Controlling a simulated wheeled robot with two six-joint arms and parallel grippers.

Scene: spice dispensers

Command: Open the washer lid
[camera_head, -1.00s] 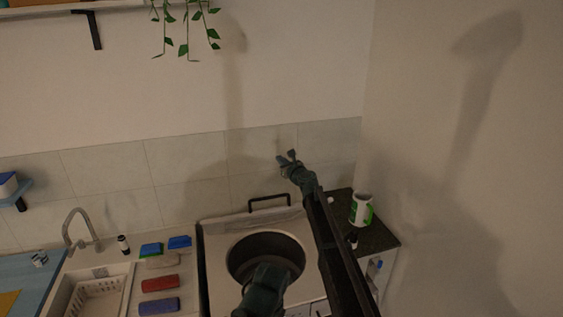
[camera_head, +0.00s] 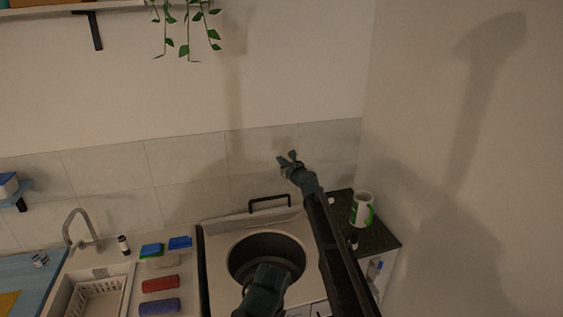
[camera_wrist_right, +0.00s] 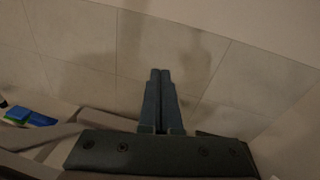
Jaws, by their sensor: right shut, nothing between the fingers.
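The washer (camera_head: 222,272) is a pale, light-topped machine at the bottom centre of the head view, with a large dark round opening (camera_head: 262,258). A black bar handle (camera_head: 269,200) stands at its back edge, near the tiled wall. The lid appears to be up at the back with this handle, but I cannot tell its angle. My right gripper (camera_head: 287,157) is above and slightly right of the handle, apart from it, in front of the tiles. Its fingers are together and empty in the right wrist view (camera_wrist_right: 160,85). My left gripper's fingers do not show.
A white and green mug (camera_head: 361,209) stands on the dark counter (camera_head: 380,238) right of the washer. Blue-green sponges (camera_head: 152,250), a red block (camera_head: 160,283), a small bottle (camera_head: 123,245) and a sink with a faucet (camera_head: 78,228) are left. The wall rises close behind.

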